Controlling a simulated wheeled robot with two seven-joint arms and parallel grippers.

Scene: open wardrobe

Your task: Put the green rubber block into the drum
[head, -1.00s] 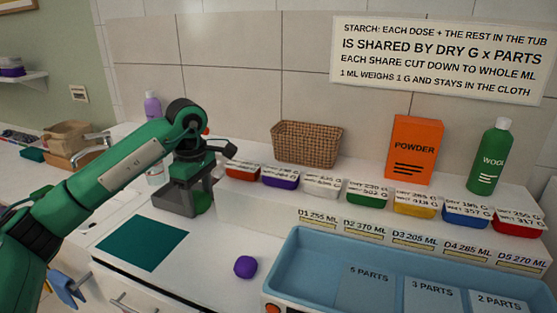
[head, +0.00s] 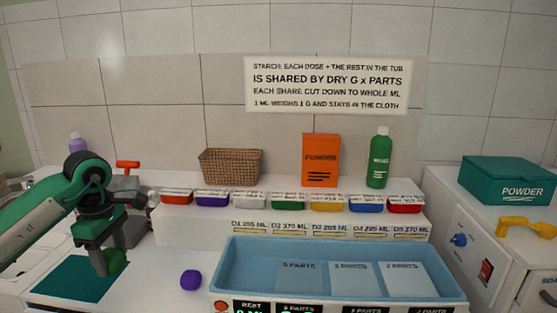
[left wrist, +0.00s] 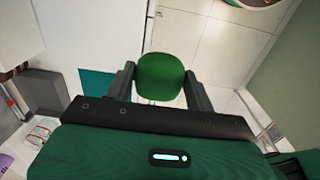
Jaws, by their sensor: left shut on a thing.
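The green rubber block (head: 115,262) is a rounded green piece held in my left gripper (head: 105,265), near the right edge of the dark teal mat. In the left wrist view the block (left wrist: 160,75) sits between the two fingers of my left gripper (left wrist: 160,85), which are shut on it. I cannot tell from these views how high it is above the counter. My right gripper is not in view. No drum opening can be made out in either view.
A purple ball (head: 190,280) lies right of the teal mat (head: 65,282). A blue tub (head: 240,262) fills the front middle. Small coloured containers line the ledge behind, with a basket (head: 230,167). A white machine (head: 475,235) with a teal powder box (head: 510,180) stands at right.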

